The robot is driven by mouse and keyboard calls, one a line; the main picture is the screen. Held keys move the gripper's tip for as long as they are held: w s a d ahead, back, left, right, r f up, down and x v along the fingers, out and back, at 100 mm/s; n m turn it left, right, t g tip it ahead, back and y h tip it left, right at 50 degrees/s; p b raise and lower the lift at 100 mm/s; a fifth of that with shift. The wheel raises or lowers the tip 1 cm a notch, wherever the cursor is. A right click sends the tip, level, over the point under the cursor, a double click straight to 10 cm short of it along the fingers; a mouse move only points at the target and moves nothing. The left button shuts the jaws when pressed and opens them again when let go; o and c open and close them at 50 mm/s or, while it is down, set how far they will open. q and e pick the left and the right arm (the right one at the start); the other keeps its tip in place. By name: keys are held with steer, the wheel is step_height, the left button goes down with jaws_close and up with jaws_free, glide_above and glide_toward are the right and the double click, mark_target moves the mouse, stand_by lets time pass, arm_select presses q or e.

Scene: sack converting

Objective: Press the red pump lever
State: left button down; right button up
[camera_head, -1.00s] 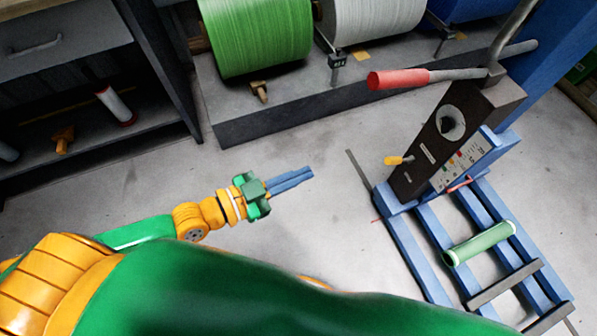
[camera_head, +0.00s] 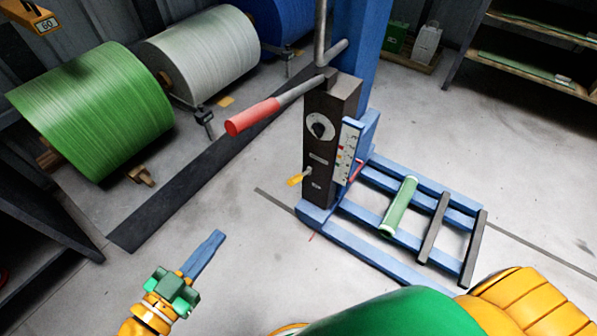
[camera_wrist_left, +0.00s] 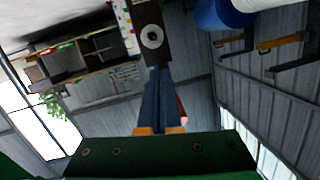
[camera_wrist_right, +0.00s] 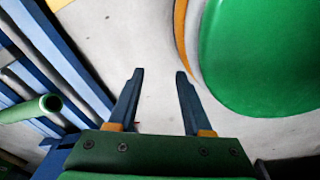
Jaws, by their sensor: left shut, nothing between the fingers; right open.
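The pump lever, a metal bar with a red grip (camera_head: 252,117), sticks out to the left from the top of the dark pump housing (camera_head: 322,150) in the head view. My left gripper (camera_head: 218,238) is shut and empty, below the red grip and clearly apart from it. In the left wrist view its closed fingers (camera_wrist_left: 159,75) point toward the dark housing with its round dial (camera_wrist_left: 152,37). A small reddish patch (camera_wrist_left: 183,112) shows beside the fingers, perhaps the grip. My right gripper (camera_wrist_right: 159,72) is open and empty above the floor in its wrist view.
The blue pump frame (camera_head: 375,250) lies low on the floor and carries a green roller (camera_head: 398,207). Large green (camera_head: 92,108) and white (camera_head: 205,52) rolls stand at the left. Floor between my left gripper and the pump is clear.

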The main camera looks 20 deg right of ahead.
stand_by(0.4)
